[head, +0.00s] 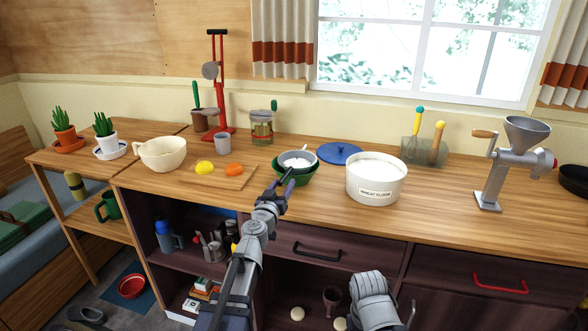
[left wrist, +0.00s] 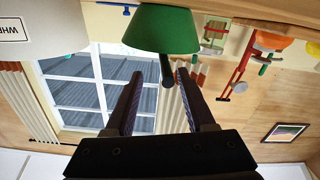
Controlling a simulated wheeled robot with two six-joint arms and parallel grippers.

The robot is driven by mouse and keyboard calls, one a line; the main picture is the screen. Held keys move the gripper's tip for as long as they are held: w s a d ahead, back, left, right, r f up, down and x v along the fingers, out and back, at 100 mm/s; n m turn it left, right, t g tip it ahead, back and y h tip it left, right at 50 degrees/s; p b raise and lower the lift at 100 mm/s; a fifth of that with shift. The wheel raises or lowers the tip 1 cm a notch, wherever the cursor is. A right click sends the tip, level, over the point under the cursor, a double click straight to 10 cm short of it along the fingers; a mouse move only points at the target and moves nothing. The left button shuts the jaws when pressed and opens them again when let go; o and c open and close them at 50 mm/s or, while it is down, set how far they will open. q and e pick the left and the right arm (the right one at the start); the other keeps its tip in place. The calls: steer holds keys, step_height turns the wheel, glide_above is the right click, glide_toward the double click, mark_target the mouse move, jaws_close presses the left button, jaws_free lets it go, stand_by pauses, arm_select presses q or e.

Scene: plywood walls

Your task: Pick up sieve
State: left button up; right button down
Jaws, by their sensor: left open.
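The sieve (head: 298,160) is a light grey bowl resting in a green bowl (head: 303,179) on the wooden counter. Its dark handle (left wrist: 167,72) sticks out over the rim toward me. My left gripper (head: 281,187) is open at the near side of the green bowl, pointing at the handle. In the left wrist view, which is upside down, the handle end appears between the fingertips, closer to the right-hand finger. The green bowl (left wrist: 160,30) hides the sieve's body there. My right gripper is not visible; only a grey part of my right arm shows low in the head view.
A white wheat flour tub (head: 376,193) stands right of the bowl, with a blue lid (head: 340,153) behind. A cutting board (head: 211,178) bears yellow and orange items on the left. A glass jar (head: 262,132) stands behind. The counter right of the tub is mostly clear.

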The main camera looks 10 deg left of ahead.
mark_target(286, 176)
arm_select(q)
steer(key=w, duration=0.5)
steer(key=shift+f, duration=0.15)
jaws_close()
steer(key=shift+a, duration=0.1)
stand_by(0.3)
